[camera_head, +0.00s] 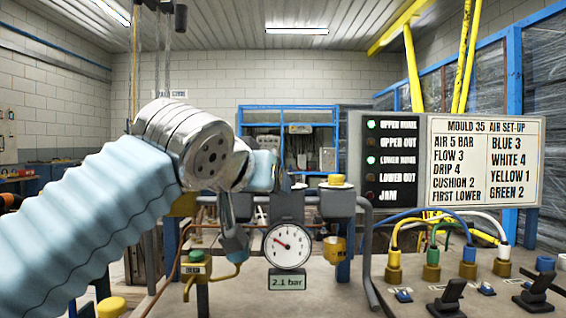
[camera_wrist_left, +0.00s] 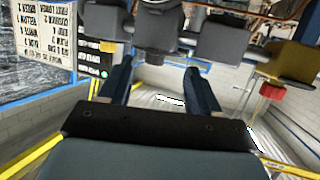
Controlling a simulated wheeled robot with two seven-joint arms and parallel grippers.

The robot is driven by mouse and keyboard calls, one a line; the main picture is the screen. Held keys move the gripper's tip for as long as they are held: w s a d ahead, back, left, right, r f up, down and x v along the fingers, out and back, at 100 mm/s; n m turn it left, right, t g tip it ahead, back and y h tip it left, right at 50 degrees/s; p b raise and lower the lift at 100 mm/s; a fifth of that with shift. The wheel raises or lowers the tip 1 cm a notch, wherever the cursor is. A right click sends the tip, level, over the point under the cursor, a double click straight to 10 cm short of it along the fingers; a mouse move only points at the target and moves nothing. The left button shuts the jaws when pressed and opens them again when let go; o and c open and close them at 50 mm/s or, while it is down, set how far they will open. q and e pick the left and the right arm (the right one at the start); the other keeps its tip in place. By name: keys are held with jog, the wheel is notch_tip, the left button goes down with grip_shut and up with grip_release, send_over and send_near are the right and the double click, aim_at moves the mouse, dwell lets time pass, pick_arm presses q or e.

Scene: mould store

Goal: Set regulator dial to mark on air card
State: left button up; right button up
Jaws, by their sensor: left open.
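The regulator row is a pipe run with several dark units in the middle of the head view. The middle unit (camera_head: 287,206) stands above a round white gauge (camera_head: 288,247), whose display (camera_head: 287,282) reads 2.1 bar. The air card (camera_head: 484,160) is on the right and says AIR 5 BAR. My left gripper (camera_head: 284,183) reaches in from the left at the top of the middle unit, partly hidden by my wrist. In the left wrist view, its two dark fingers (camera_wrist_left: 157,76) are apart, with the middle unit (camera_wrist_left: 155,28) just beyond them. I cannot tell whether they touch its knob.
A unit with a yellow cap (camera_head: 337,181) stands close to the right of my gripper. A lamp panel (camera_head: 391,160) adjoins the card. Coloured hose fittings (camera_head: 432,262) and black levers (camera_head: 447,298) crowd the right front.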

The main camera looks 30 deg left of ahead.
pick_arm(q)
jog(key=d+r+n+g+y+p, duration=0.3)
jog(key=d+r+n+y, duration=0.2)
jog(key=d+r, duration=0.1)
jog(key=x, duration=1.4)
jog(key=shift+w+d+f+b, duration=0.1)
jog(key=shift+w+b, duration=0.05)
jog(key=shift+b, duration=0.15)
pick_arm(e)
jog(key=r, duration=0.3)
jog(key=shift+s+a+r, duration=0.1)
jog(key=shift+a+r, duration=0.15)
jog(key=shift+a, duration=0.05)
pick_arm(q)
jog(key=shift+c, duration=0.2)
jog(key=c, duration=1)
